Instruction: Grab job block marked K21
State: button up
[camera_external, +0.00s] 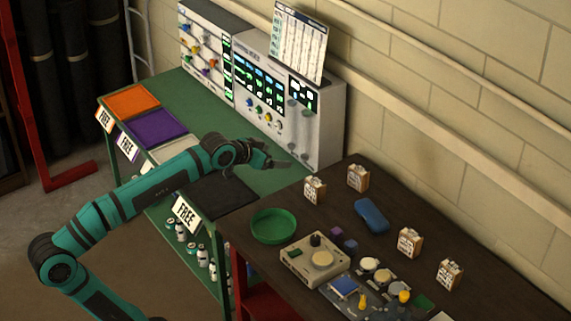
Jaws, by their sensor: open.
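Several small wooden job blocks with white printed faces stand on the dark brown table. One block (314,190) is near its left back part, and a second block (358,178) is behind it to the right. A third block (409,242) and a fourth block (449,274) stand farther right. Their markings are too small to read, so I cannot tell which is K21. My gripper (282,163) is open and empty, above the right end of the green bench, in front of the control panel. It is up and left of the nearest block, apart from it.
A green round tray (274,239), a blue case (371,215), a beige device (315,260) and small dark cubes (343,241) occupy the brown table (480,256). Orange (132,101), purple (158,129) and black (217,195) mats lie on the green bench. A control panel (268,97) stands behind.

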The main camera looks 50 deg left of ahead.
jog(key=w+r+g, duration=0.1)
jog(key=w+g, duration=0.2)
jog(key=w, duration=0.8)
jog(key=g, duration=0.9)
send_over(359, 169)
notch_tip(359, 169, down, 9)
jog(key=shift+n, duration=0.3)
notch_tip(359, 169, down, 12)
jog(key=shift+s+a+r, duration=0.1)
jog(key=shift+s, duration=0.05)
jog(key=shift+f, duration=2.85)
jog(key=c, duration=1.1)
jog(key=shift+r, duration=0.15)
